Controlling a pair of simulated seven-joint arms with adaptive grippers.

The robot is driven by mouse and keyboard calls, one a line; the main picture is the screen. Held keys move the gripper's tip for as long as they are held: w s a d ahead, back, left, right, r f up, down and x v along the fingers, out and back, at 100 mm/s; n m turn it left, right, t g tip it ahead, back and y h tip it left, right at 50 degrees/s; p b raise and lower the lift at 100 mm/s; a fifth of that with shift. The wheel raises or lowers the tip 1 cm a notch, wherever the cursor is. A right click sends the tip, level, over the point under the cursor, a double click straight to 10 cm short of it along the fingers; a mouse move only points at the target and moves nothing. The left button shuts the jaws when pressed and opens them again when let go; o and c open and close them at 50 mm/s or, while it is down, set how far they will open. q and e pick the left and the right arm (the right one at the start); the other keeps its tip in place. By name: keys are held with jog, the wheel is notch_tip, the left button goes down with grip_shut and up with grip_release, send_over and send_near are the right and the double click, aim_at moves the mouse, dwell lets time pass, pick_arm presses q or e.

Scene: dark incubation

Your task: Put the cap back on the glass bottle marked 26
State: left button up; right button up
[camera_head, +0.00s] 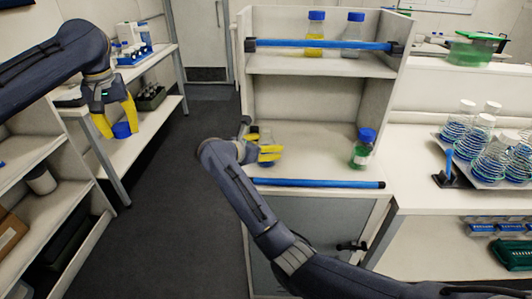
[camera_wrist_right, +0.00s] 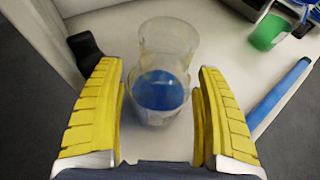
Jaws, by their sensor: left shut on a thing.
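My left gripper (camera_head: 118,120), at the left, is shut on a blue cap (camera_head: 122,131) held low between its yellow fingers. A clear glass bottle (camera_head: 265,138) without a cap stands on the middle shelf of the white rack, partly hidden by my right gripper (camera_head: 268,154). In the right wrist view, the glass bottle (camera_wrist_right: 163,45) has blue inside and sits between the yellow fingers of the right gripper (camera_wrist_right: 160,100). These fingers are spread either side of it, with narrow gaps. No number 26 is readable.
A blue-capped bottle with green liquid (camera_head: 362,149) stands right on the same shelf. A blue bar (camera_head: 318,183) runs along the front edge. Two capped bottles (camera_head: 316,34) are on the upper shelf. Flasks fill a tray (camera_head: 490,180) at right. The dark floor (camera_head: 170,210) is clear.

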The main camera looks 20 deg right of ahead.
aim_at(266, 129)
jog(key=c, duration=1.3)
jog(key=shift+o, duration=0.2)
jog(key=shift+r, duration=0.1)
notch_tip(266, 129, up, 10)
jog(key=shift+f, duration=0.1)
